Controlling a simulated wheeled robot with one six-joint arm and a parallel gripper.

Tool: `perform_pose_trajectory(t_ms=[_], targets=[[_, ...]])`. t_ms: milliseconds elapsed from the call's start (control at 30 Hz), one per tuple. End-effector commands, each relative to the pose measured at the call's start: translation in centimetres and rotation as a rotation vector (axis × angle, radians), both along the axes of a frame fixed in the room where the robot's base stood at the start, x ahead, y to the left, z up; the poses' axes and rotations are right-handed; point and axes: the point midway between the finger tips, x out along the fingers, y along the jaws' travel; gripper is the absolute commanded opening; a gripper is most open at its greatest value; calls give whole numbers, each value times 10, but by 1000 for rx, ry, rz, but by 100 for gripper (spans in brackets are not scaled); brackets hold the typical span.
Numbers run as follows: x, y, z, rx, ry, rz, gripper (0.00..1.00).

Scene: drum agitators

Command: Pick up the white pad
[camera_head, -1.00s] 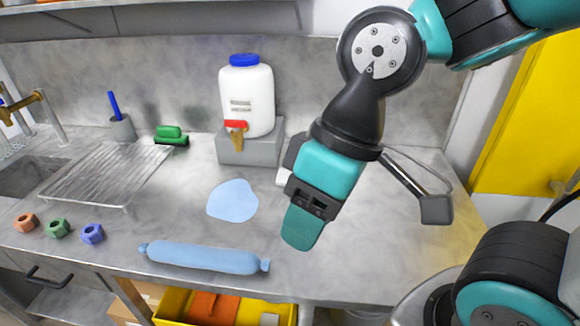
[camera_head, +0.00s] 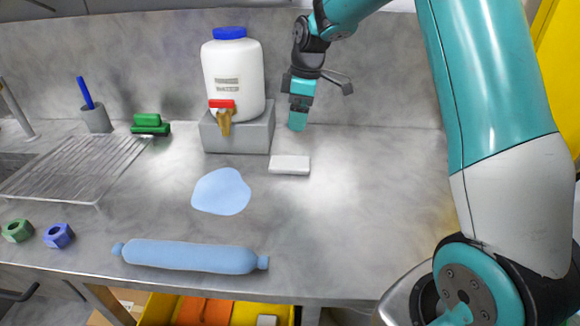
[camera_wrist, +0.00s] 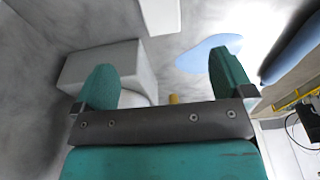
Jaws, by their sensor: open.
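The white pad (camera_head: 289,165) lies flat on the grey bench, just right of the grey stand, fully visible in the head view. In the wrist view a white slab at the top edge looks like the same pad (camera_wrist: 160,14), partly cut off. My gripper (camera_head: 298,122) is beyond the pad near the back wall, pointing down, apart from the pad. In the wrist view its two teal fingers (camera_wrist: 165,76) are spread wide with nothing between them.
A white jug (camera_head: 233,75) with a tap stands on the grey stand (camera_head: 238,137), close left of my gripper. A blue puddle (camera_head: 221,192) and blue roller (camera_head: 190,256) lie nearer the front. The bench right of the pad is clear.

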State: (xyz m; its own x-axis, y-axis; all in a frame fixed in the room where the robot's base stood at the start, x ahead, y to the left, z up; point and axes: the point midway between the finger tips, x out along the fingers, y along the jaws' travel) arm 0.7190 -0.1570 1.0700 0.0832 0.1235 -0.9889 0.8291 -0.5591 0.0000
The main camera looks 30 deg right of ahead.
Motion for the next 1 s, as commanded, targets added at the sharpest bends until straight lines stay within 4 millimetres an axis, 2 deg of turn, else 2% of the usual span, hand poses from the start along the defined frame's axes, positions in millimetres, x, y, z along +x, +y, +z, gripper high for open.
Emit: perform_pose_trajectory(t_ms=[100, 300, 400, 633, 900, 1000], targets=[[1, 5, -27, 1, 6, 2, 99], [5, 10, -69, 0, 6, 2, 99], [6, 12, -82, 1, 3, 0, 99], [7, 13, -98, 1, 3, 0, 99], [9, 14, -137, 2, 2, 1, 99], [10, 15, -141, 1, -1, 1, 99]])
